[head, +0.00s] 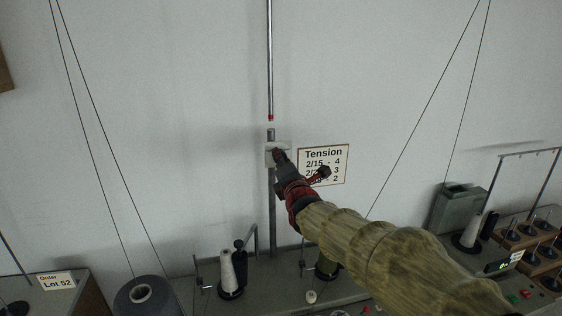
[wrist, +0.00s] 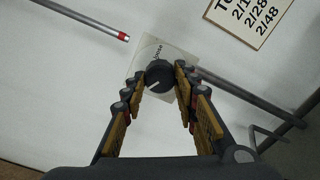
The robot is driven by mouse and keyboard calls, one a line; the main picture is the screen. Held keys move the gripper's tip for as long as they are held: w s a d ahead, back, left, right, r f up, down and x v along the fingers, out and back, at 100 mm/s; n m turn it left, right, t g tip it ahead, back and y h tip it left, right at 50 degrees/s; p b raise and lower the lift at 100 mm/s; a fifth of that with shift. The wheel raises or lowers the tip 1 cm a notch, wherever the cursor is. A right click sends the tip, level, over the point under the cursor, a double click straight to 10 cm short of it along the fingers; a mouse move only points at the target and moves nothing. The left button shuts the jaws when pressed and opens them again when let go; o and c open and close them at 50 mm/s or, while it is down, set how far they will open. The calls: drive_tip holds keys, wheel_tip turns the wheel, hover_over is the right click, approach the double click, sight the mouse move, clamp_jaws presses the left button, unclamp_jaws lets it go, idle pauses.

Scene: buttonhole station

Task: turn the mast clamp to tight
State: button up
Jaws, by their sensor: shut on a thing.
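The mast clamp shows in the wrist view as a round dark knob (wrist: 159,75) with a white pointer line slanting toward the lower left. It sits on a pale square plate (wrist: 148,49) with small lettering above the knob, too small to read surely. My gripper (wrist: 160,78) has its two fingers closed on opposite sides of the knob. In the head view my gripper (head: 281,157) reaches the pale plate (head: 270,147) on the upright mast (head: 272,220) and hides most of the knob. A separate rod (head: 269,60) with a red tip ends just above the mast.
A Tension sign (head: 335,158) hangs on the wall right of the mast, partly behind my gripper. Below are a white thread cone (head: 228,272), a dark spool (head: 143,296) and a grey bin (head: 458,208). Thin cords slant down both sides. The wall left of the mast is clear.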

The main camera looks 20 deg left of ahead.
drive_tip(key=o, duration=1.2)
drive_tip(key=shift+c, duration=0.2)
drive_tip(key=v, duration=1.2)
